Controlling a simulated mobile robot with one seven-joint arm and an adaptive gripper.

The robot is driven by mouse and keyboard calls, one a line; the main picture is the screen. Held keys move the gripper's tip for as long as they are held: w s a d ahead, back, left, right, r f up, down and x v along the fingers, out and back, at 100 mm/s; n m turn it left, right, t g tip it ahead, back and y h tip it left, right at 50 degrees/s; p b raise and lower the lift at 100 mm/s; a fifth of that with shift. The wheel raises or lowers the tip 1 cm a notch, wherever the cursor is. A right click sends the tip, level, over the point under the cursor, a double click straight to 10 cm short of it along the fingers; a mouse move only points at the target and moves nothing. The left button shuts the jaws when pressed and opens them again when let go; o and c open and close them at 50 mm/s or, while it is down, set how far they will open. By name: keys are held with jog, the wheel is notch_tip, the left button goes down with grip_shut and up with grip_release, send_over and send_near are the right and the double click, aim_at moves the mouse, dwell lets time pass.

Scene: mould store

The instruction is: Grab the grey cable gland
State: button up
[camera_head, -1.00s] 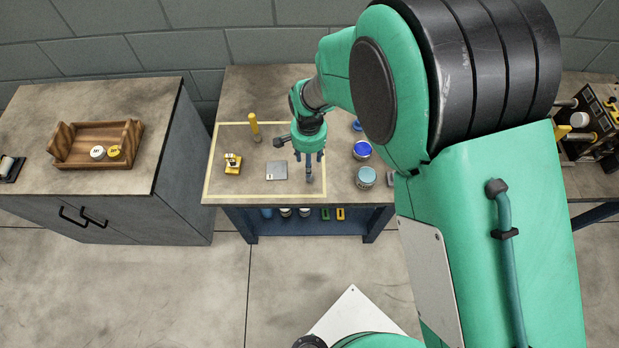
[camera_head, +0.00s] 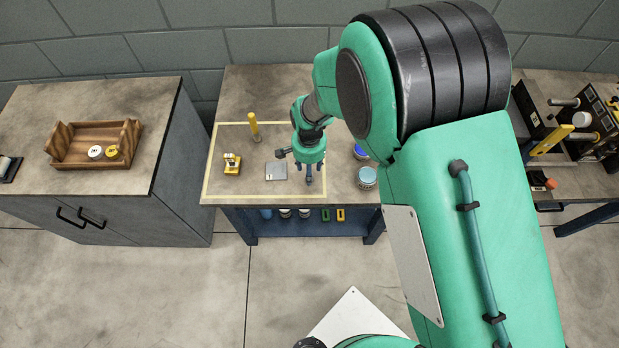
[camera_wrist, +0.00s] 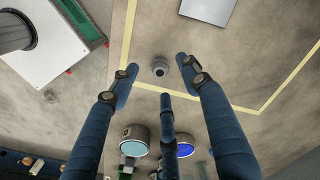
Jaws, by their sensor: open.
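The grey cable gland (camera_wrist: 160,68) is a small round grey piece with a dark hole. It stands on the bench top inside the yellow outline in the wrist view. In the head view I cannot tell it apart from the fingers. My gripper (camera_wrist: 158,84) is open, with its blue fingers spread around the gland's place in the wrist view and no visible contact. In the head view my gripper (camera_head: 309,176) points down, low over the front right part of the outlined area.
A grey plate (camera_head: 276,171), a yellow-based item (camera_head: 232,165) and a yellow post (camera_head: 254,126) stand to the left. A teal-topped tin (camera_head: 366,178) and a blue-topped tin (camera_head: 361,152) are on the right. A wooden tray (camera_head: 78,157) is on the left cabinet.

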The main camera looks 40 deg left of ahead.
jog(key=shift+f+b, duration=0.45)
jog(key=shift+f, duration=1.6)
jog(key=c, duration=0.9)
